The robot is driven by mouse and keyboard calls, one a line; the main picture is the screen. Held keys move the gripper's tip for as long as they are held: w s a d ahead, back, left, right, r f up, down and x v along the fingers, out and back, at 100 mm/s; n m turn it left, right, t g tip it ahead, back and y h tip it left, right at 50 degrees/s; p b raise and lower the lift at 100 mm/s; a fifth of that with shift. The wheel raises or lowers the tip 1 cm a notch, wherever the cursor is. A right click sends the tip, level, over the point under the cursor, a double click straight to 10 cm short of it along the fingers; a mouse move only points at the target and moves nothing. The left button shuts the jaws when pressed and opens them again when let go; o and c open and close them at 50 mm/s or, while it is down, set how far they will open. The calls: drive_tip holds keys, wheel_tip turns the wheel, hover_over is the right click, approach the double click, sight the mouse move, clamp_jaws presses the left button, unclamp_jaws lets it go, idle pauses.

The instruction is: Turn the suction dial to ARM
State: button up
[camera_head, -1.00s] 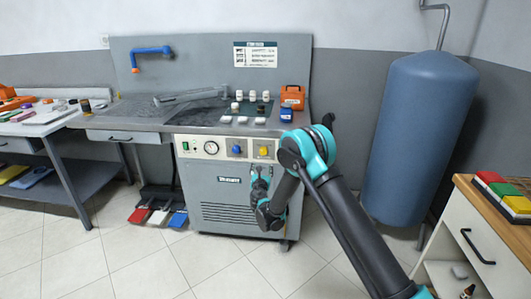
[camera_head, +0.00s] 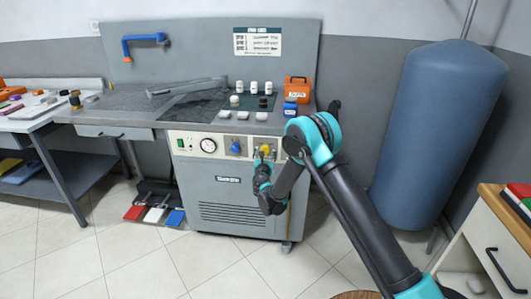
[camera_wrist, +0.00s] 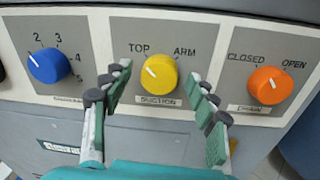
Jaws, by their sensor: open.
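The yellow suction dial (camera_wrist: 159,74) is in the middle of the wrist view, on a grey plate marked TOP at upper left and ARM at upper right. Its white pointer line aims up and left, toward TOP. My gripper (camera_wrist: 160,92) is open, with one finger on each side of the dial's lower part. I see no finger closed on the dial; whether either touches it, I cannot tell. In the head view my gripper (camera_head: 264,160) is at the machine's front panel, partly covering the yellow dial (camera_head: 266,149).
A blue numbered dial (camera_wrist: 48,66) sits left of the yellow one, and an orange drain dial (camera_wrist: 270,85) marked CLOSED and OPEN sits right. A pressure gauge (camera_head: 208,145) is farther left on the panel. A large blue tank (camera_head: 435,135) stands right of my arm.

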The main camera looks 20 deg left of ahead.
drive_tip(key=shift+c, duration=0.5)
drive_tip(key=c, duration=1.1)
drive_tip(key=shift+o, duration=0.2)
drive_tip(key=shift+m, duration=0.4)
drive_tip(key=shift+f+m+t+h, duration=0.15)
drive_tip(key=shift+m+t+h, duration=0.1)
drive_tip(key=shift+m, duration=4.2)
drive_tip(key=shift+f+m+t+h, duration=0.15)
drive_tip(key=shift+m+t+h, duration=0.1)
drive_tip(key=shift+m, duration=4.5)
